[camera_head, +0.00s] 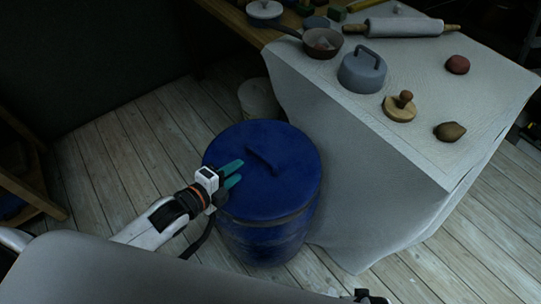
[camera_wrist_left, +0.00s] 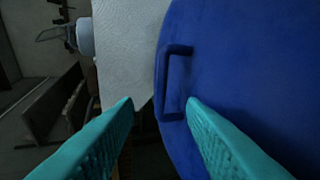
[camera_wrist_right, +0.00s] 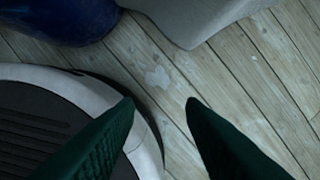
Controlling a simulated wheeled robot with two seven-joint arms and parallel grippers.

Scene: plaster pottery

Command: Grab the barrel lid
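The blue barrel lid (camera_head: 258,188) lies on top of the blue barrel (camera_head: 265,240) beside the table. Its raised bar handle (camera_head: 262,160) stands near the lid's middle in the head view. In the left wrist view the handle (camera_wrist_left: 172,82) is ahead of my fingers, and the lid (camera_wrist_left: 240,70) fills the right side. My left gripper (camera_head: 238,173) is over the left part of the lid, its teal fingers apart and empty, short of the handle. My right gripper (camera_wrist_right: 160,102) is open and empty above the floor; only its wrist view shows its fingers clearly.
A table with a white cloth (camera_head: 440,110) stands right of the barrel. It bears a grey lidded pot (camera_head: 362,72), a wooden knobbed disc (camera_head: 399,107), a rolling pin (camera_head: 405,27) and a brown pan (camera_head: 322,43). A pale bucket (camera_head: 258,98) stands behind the barrel. Plank floor is clear at left.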

